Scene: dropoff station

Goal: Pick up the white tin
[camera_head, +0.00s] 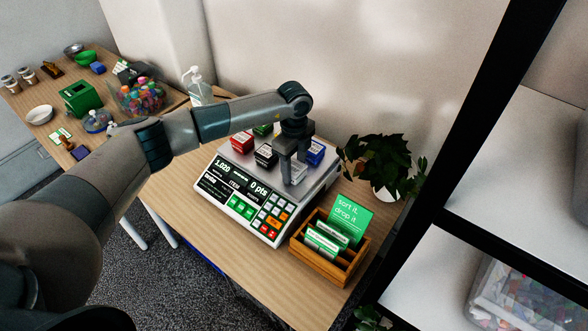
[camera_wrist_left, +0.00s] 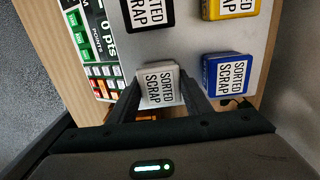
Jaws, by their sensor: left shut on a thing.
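The white tin (camera_wrist_left: 158,84), labelled "SORTED SCRAP", sits between the two fingers of my left gripper (camera_wrist_left: 162,100) in the left wrist view. In the head view the left gripper (camera_head: 292,168) reaches down over the right side of the scale's plate and is shut on the white tin (camera_head: 294,178), which the fingers partly hide. I cannot tell whether the tin touches the plate. A blue tin (camera_head: 315,153) stands close beside it, also in the left wrist view (camera_wrist_left: 226,75). My right gripper is not in view.
The scale (camera_head: 238,202) also bears a red tin (camera_head: 242,142), a black tin (camera_head: 266,156), a green tin (camera_head: 263,129) and a yellow tin (camera_wrist_left: 230,7). A wooden card box (camera_head: 328,265) stands in front, a plant (camera_head: 382,160) at right, and a sanitizer bottle (camera_head: 199,90) behind.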

